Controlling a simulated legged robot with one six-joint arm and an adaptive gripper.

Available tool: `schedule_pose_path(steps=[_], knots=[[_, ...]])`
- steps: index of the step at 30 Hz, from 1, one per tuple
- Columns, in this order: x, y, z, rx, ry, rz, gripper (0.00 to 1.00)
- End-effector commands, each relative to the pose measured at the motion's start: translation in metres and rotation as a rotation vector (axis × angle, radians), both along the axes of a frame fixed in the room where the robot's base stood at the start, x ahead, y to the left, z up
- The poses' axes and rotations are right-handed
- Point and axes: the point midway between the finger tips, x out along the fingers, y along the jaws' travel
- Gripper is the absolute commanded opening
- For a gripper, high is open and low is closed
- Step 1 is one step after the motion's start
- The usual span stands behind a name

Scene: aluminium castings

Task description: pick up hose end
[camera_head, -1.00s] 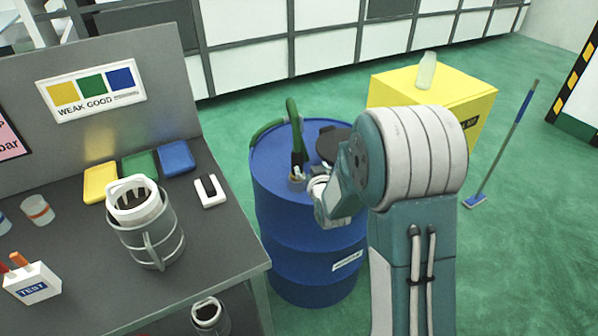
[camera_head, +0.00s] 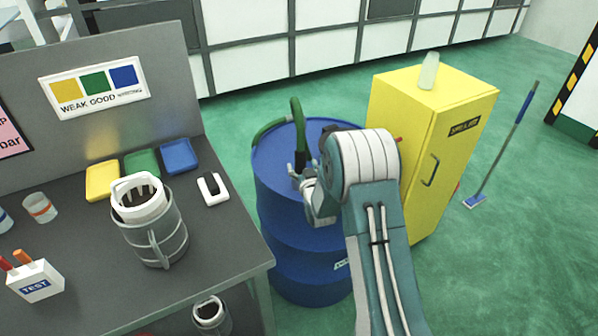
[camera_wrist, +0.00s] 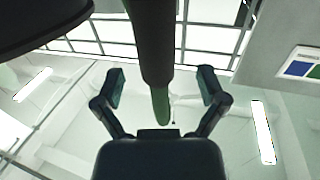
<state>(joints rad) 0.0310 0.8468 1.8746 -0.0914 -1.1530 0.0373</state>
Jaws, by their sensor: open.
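A green hose (camera_head: 297,112) arches up over the top of a blue drum (camera_head: 290,225), and its darker end section (camera_head: 301,145) points down above the drum top. My gripper (camera_head: 297,173) is at the lower part of this section, with its arm coming in from the right. In the wrist view the hose end (camera_wrist: 160,100) shows as a dark sleeve with a green tip, between the two spread fingers of my gripper (camera_wrist: 163,82). Gaps show on both sides, so the fingers look apart from it. My wrist and arm hide part of the drum top.
A grey bench (camera_head: 95,285) on the left holds a metal jug (camera_head: 155,235), coloured trays (camera_head: 180,156) and a test box (camera_head: 36,281). A yellow cabinet (camera_head: 445,150) stands behind my arm on the right.

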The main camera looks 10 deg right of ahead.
Motion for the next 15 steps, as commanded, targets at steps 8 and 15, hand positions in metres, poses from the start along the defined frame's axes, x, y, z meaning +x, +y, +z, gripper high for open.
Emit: schedule_pose_path(steps=[8,15], knots=[[0.034,0.002,0.001,0.001,-0.001,0.0,0.91],[0.036,0.003,0.001,0.0,0.0,0.0,0.91]])
